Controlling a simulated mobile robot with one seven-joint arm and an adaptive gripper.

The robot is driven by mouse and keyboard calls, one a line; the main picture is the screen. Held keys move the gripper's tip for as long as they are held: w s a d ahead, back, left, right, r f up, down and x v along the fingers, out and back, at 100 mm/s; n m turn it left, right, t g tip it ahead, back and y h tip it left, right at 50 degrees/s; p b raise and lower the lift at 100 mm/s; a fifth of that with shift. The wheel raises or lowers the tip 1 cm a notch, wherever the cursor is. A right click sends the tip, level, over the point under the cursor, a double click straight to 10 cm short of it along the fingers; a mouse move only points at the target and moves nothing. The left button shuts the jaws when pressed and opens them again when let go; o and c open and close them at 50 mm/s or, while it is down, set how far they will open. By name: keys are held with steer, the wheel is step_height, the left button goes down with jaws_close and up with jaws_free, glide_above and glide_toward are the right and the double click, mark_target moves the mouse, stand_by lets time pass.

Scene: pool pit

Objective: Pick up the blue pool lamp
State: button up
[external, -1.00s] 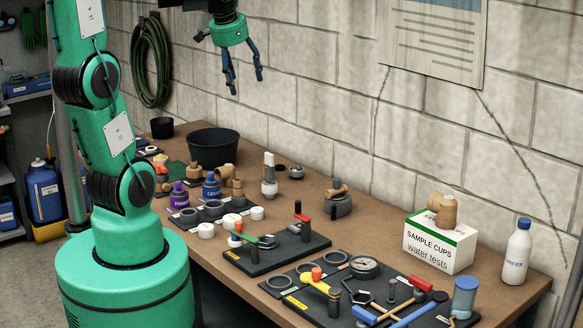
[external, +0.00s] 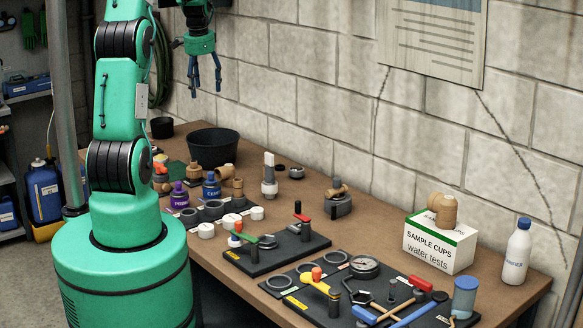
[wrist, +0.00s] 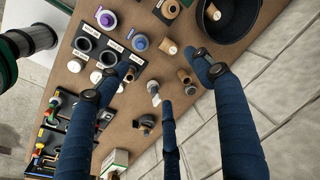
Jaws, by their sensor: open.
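I cannot tell for certain which object is the blue pool lamp. A blue-grey cylinder (external: 465,297) stands at the front right of the bench. My gripper (external: 206,85) is open and empty, high above the back of the bench and away from both. In the wrist view its blue fingers (wrist: 167,62) are spread over the bench, with nothing between them.
The wooden bench (external: 375,238) is crowded. A black bowl (external: 213,148) stands at the back left, near a blue-labelled cement can (external: 211,187). A sample cups box (external: 438,244) and a white bottle (external: 517,253) stand at the right. The block wall (external: 330,110) runs close behind.

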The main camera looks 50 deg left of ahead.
steer(key=s+a+f+p, duration=0.1)
steer(key=s+a+f, duration=0.4)
steer(key=a+f, duration=0.2)
steer(key=s+a+f+g+h+p, duration=0.1)
steer(key=s+a+f, duration=0.5)
steer(key=a, duration=0.6)
steer(key=s+a+f+m+p, duration=0.1)
steer(key=s+a+f+p, duration=0.1)
steer(key=s+a+f, duration=0.3)
steer(key=a+f, duration=0.4)
steer(key=shift+s+a+f, duration=0.15)
steer(key=shift+s+f, duration=0.05)
steer(key=shift+s, duration=0.05)
steer(key=shift+f, duration=0.1)
steer(key=shift+f+p, duration=0.4)
steer(key=shift+f, duration=3.8)
steer(key=shift+f, duration=0.15)
steer(key=shift+w+a+f+p, duration=0.1)
steer(key=shift+f+p, duration=0.1)
steer(key=shift+f, duration=1.05)
steer(key=shift+w+a+f+p, duration=0.1)
steer(key=shift+f+p, duration=0.1)
steer(key=shift+f, duration=1)
steer(key=shift+c, duration=0.2)
